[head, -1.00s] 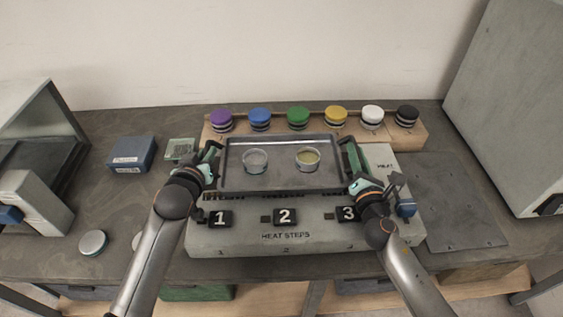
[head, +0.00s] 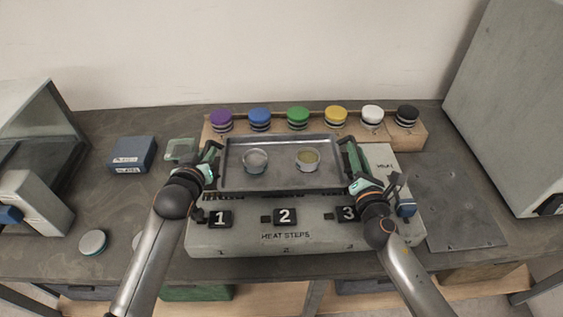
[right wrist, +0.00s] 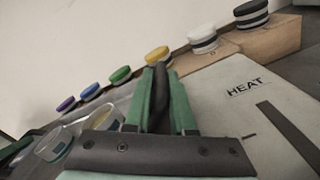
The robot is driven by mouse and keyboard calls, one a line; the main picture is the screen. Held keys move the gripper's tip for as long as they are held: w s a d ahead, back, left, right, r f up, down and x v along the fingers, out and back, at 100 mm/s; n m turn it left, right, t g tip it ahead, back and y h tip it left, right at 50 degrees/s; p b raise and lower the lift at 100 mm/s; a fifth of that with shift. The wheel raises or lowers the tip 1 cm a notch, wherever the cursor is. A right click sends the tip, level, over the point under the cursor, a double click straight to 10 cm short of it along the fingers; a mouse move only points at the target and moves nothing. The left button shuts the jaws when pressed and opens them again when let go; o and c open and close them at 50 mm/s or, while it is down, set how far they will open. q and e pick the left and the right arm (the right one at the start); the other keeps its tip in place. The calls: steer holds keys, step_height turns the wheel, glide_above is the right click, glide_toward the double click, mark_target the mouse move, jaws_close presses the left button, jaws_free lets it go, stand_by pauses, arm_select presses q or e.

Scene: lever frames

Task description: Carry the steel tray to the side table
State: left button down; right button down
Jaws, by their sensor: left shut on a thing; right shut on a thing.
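The steel tray (head: 281,180) is a shallow grey rectangle with two round glass dishes in it. The left dish (head: 255,161) looks clear and the right dish (head: 307,160) holds something yellowish. My left gripper (head: 211,157) is shut on the tray's left end. My right gripper (head: 350,160) is shut on its right end; its green fingers (right wrist: 160,100) also show in the right wrist view. The tray looks level over the heat block (head: 230,238); I cannot tell how much gap lies under it. No thing that is clearly the side table can be made out.
A wooden rack (head: 425,130) with several coloured-lid jars stands behind the tray. A dark flat plate (head: 455,205) lies right of the block.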

arm_select(q)
steer(key=shift+r, duration=0.15)
arm_select(e)
steer(key=shift+r, duration=0.1)
